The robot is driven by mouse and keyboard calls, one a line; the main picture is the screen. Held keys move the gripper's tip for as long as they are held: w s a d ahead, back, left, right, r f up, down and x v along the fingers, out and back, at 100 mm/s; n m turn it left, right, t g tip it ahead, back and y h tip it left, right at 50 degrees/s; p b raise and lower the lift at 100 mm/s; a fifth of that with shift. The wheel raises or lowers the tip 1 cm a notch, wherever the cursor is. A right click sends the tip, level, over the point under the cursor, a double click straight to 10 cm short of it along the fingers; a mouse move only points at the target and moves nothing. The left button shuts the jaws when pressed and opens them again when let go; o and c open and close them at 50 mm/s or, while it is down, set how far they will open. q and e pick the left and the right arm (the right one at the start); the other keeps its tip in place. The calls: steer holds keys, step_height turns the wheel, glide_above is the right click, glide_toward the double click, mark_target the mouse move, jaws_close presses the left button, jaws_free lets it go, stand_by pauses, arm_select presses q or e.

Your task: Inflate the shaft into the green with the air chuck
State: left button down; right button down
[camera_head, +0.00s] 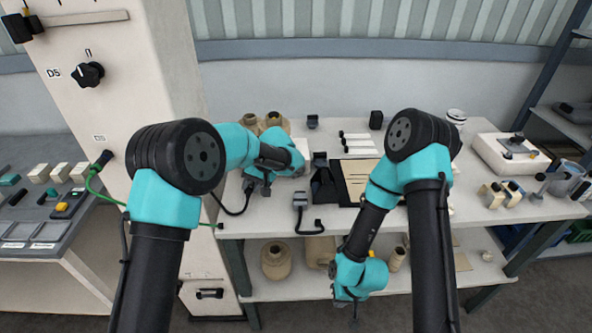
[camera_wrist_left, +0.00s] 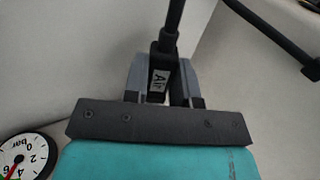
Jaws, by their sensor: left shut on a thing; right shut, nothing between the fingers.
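My left gripper (camera_wrist_left: 164,82) is shut on a black air chuck (camera_wrist_left: 160,72) labelled "Air", with a dark hose rising from it in the left wrist view. In the head view my left gripper (camera_head: 256,186) is at the table's left end, and the chuck is hard to make out there. A round white pressure gauge (camera_wrist_left: 21,158) marked in bar is cut off at the lower left of the wrist view. Its red needle points to the lower left. I cannot make out the shaft or its valve. My right gripper (camera_head: 351,300) is shut and empty, low before the table front.
Brown rolls (camera_head: 272,121) stand behind my left arm. A dark-edged brown sheet (camera_head: 357,178) lies mid-table. A white machine (camera_head: 508,155) and small tools are at the right. A white cabinet (camera_head: 125,80) with a knob stands at the left; brown rolls (camera_head: 276,262) sit below.

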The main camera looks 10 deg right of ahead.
arm_select(q)
steer(key=shift+s+a, duration=0.15)
steer(key=shift+s, duration=0.8)
steer(key=shift+s+a, duration=0.2)
steer(key=shift+s, duration=0.8)
steer(key=shift+s+a, duration=0.15)
steer(key=shift+s, duration=0.8)
steer(key=shift+s, duration=0.1)
